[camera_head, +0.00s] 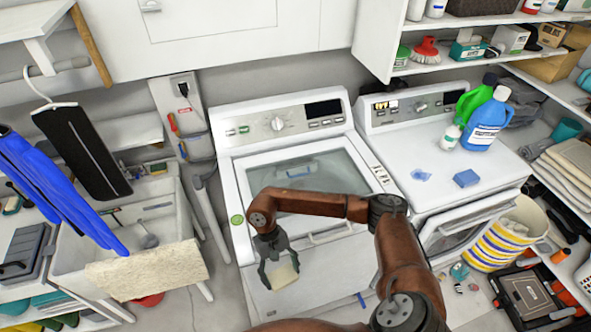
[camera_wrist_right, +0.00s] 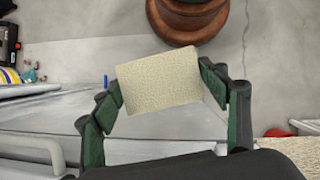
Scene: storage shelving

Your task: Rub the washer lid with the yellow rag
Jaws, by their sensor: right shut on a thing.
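The washer (camera_head: 232,190) stands in the middle of the head view, with its white-framed glass lid (camera_head: 340,172) closed on top. My right arm crosses over the lid and hides part of it. My right gripper (camera_head: 280,273) hangs in front of the washer's front face, below the lid's front edge. It is shut on a pale cream-yellow block-like piece, the rag (camera_head: 286,279). In the right wrist view the rag (camera_wrist_right: 160,82) sits between the green-padded fingers. My left gripper is not in view.
A dryer (camera_head: 440,170) stands to the right, with a blue jug (camera_head: 487,124), a green bottle and a blue sponge (camera_head: 466,178) on top. Its door is partly open. A sink (camera_head: 165,215) with a beige cloth (camera_head: 150,268) is at left. A striped basket (camera_head: 505,235) stands at right.

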